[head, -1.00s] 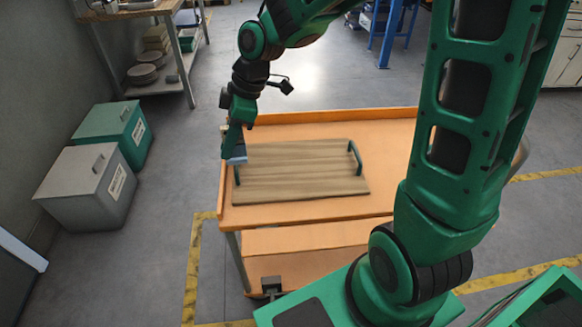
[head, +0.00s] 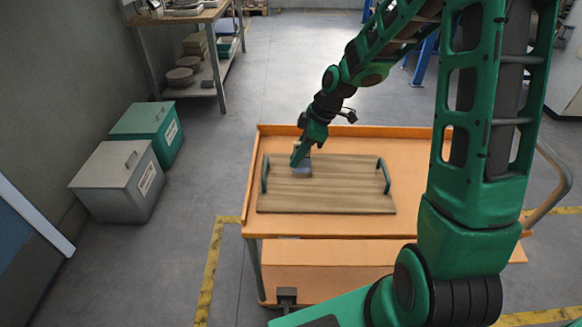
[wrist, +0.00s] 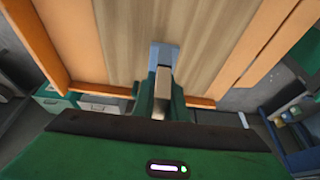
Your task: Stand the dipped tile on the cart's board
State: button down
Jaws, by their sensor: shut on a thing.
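The tile (head: 303,171) is small, with a blue-grey lower part, and it is held below my gripper (head: 299,157) over the left half of the wooden board (head: 340,195). In the wrist view the blue-grey end of the tile (wrist: 164,54) points at the board's planks (wrist: 205,40), and a pale part lies between the fingers of my gripper (wrist: 160,88). My gripper is shut on the tile. I cannot tell whether the tile's lower edge touches the board. The board has two dark green handles and lies on the orange cart (head: 420,225).
A teal bin (head: 147,125) and a grey bin (head: 120,175) stand on the floor to the left. A workbench with a shelf (head: 190,92) holding stacked items is at the back left. The rest of the board is bare.

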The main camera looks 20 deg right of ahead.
jog(key=shift+f, duration=1.95)
jog(key=shift+f, duration=0.1)
jog(key=c, duration=1.8)
grip_release()
jog(key=shift+o, duration=0.2)
jog(key=v, duration=1)
jog(key=shift+r, duration=0.3)
jog(key=shift+v, duration=0.9)
